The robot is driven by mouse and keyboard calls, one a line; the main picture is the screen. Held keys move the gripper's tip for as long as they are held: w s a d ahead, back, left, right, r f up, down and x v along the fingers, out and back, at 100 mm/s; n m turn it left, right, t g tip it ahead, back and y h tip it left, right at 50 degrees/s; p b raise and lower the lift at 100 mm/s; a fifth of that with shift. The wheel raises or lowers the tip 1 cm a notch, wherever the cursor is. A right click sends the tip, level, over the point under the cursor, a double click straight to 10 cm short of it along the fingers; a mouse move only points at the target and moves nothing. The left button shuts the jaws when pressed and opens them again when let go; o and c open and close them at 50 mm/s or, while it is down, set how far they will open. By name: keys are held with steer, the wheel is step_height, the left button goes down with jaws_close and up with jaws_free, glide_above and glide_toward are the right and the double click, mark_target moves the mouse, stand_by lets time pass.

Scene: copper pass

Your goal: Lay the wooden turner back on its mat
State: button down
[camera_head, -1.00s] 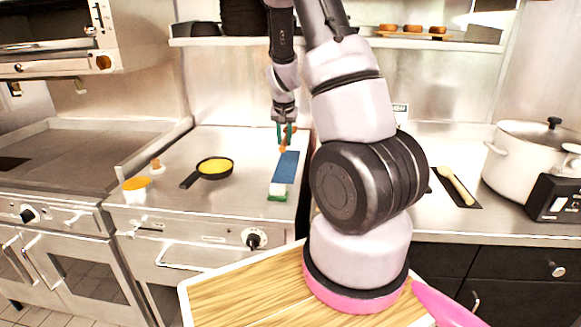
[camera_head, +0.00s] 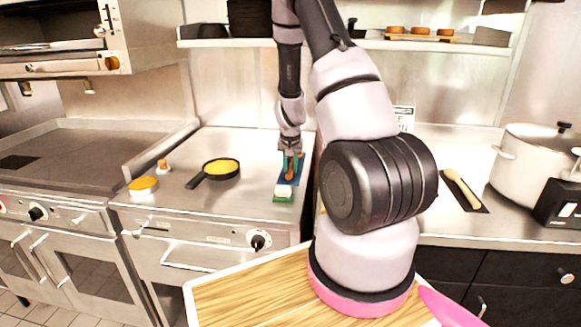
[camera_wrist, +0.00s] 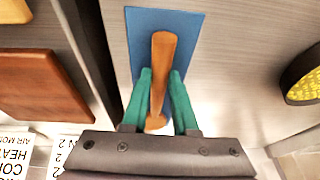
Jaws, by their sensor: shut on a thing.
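The wooden turner (camera_head: 291,173) is between the green fingers of my gripper (camera_head: 291,163), over the blue mat (camera_head: 281,181) on the steel counter. In the wrist view, the turner's orange-brown wood (camera_wrist: 164,52) runs lengthwise above the mat (camera_wrist: 142,25), and my gripper (camera_wrist: 161,78) is shut on it. Its near end is partly hidden between the fingers. I cannot tell whether the turner touches the mat.
Another wooden utensil (camera_head: 462,188) and a pot (camera_head: 535,165) are right.

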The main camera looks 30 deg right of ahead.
steer(key=shift+f, duration=0.15)
steer(key=c, duration=0.7)
jaws_free()
steer(key=s+a+r+t+y, duration=0.1)
steer(key=s+a+r, duration=0.2)
steer(key=r, duration=0.7)
steer(key=s+a+r+y, duration=0.1)
steer(key=s+a+r, duration=0.2)
steer(key=r, duration=0.8)
steer(key=s+a+r+n+t, duration=0.1)
steer(key=s+a+r, duration=0.2)
steer(key=s+r, duration=0.3)
steer(key=s+a+r+t+y, duration=0.1)
steer(key=s+a+r, duration=0.2)
steer(key=s+r, duration=0.3)
steer(key=s+a+r+n+t, duration=0.1)
steer(key=s+a+r, duration=0.2)
steer(key=s, duration=0.6)
steer(key=shift+a+r+n+y, duration=0.15)
steer(key=shift+r, duration=0.55)
steer(key=shift+a+r+n+y, duration=0.15)
steer(key=shift+r, duration=0.55)
